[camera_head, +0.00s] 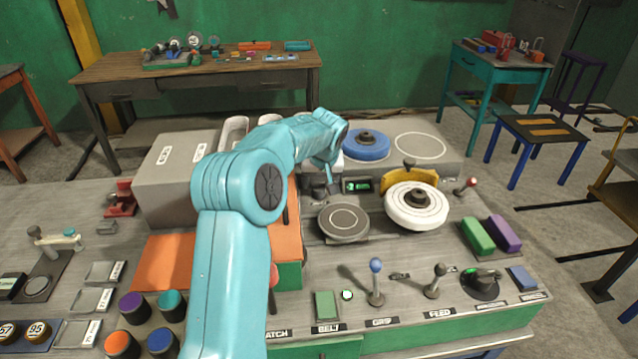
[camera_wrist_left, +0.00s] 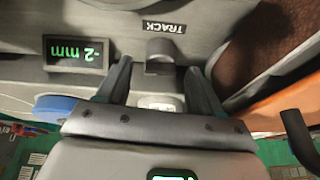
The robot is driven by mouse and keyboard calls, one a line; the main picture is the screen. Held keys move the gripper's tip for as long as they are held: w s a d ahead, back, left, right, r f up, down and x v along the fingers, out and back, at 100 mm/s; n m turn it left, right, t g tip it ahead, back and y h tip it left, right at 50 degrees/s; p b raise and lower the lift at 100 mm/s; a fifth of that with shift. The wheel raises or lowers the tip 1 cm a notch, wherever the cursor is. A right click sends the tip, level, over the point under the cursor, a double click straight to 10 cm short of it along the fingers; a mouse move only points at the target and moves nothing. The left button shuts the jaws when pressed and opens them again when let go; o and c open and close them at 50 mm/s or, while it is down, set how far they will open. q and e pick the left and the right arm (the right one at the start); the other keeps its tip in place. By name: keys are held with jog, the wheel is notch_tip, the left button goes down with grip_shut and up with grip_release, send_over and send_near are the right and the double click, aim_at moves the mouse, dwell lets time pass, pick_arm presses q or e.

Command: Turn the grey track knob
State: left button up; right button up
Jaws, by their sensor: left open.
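The grey track knob (camera_wrist_left: 160,56) shows in the left wrist view, just below its black TRACK label (camera_wrist_left: 164,27). In the head view the knob (camera_head: 319,190) is small and dark, partly hidden near my left gripper (camera_head: 329,173). In the wrist view my left gripper (camera_wrist_left: 159,70) is open. Its two dark fingers lie to the left and right of the knob, with gaps visible on both sides. I cannot tell whether the tips reach down to the knob's height. A green-lit display (camera_wrist_left: 76,52) beside the knob reads about -2 mm. My right gripper is not in view.
A grey disc (camera_head: 343,221), a white wheel (camera_head: 416,205) in a yellow guard and a blue disc (camera_head: 366,145) surround the knob area. Levers, including a blue-tipped one (camera_head: 376,280), stand along the bench front. An orange surface (camera_wrist_left: 280,75) lies beside the panel.

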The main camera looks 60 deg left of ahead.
aim_at(318, 189)
pick_arm(q)
jog(key=shift+x, duration=0.9)
jog(key=shift+a+f, duration=0.15)
jog(key=shift+f, duration=0.2)
jog(key=shift+r, duration=0.1)
jog(key=c, duration=1)
